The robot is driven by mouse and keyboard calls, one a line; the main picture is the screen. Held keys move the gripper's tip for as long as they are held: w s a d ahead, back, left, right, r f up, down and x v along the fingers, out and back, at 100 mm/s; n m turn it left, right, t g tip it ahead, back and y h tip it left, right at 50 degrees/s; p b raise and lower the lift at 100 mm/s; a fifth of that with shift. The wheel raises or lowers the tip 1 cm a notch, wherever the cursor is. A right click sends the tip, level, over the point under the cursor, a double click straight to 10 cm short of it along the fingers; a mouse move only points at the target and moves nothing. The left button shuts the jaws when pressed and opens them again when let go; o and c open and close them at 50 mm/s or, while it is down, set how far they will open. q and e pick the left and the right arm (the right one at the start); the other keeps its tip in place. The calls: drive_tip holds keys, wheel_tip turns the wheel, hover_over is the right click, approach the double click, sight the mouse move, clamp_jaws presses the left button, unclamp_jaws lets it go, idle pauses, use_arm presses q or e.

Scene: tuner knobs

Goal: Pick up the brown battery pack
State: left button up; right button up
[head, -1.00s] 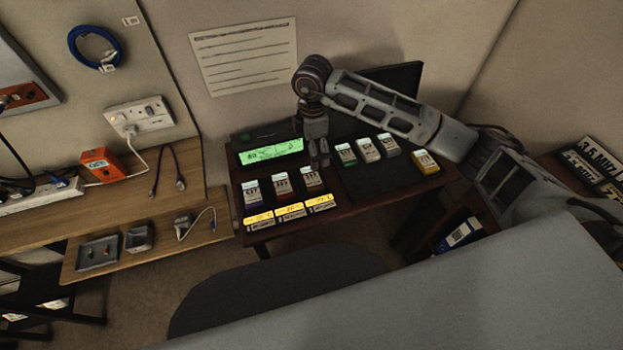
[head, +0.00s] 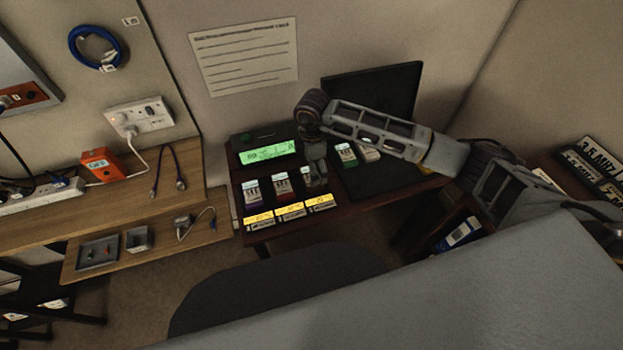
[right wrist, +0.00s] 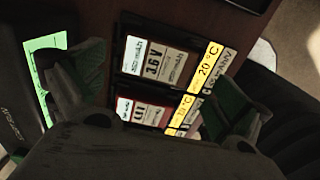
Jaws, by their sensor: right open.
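Two battery packs with white labels lie between my right gripper's fingers in the right wrist view. The upper pack (right wrist: 157,59) has a dark, possibly brown casing; the lower pack (right wrist: 141,110) shows a red edge. In the head view, the right gripper (head: 317,177) points down over the right end of the front row, partly covering the rightmost pack (head: 306,174). The right gripper (right wrist: 150,95) is open with nothing held; its fingers are spread either side of the packs. My left gripper is not in view.
Yellow temperature labels (head: 290,212) line the front edge. A green display (head: 268,152) stands behind the front row. More packs (head: 346,156) stand on a dark panel to the right, partly behind my arm. A wooden bench (head: 215,232) is at left.

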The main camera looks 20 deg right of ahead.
drive_tip(key=shift+f, duration=0.2)
wheel_tip(320, 180, down, 3)
drive_tip(key=shift+w+a+f, duration=0.1)
drive_tip(key=shift+f, duration=0.8)
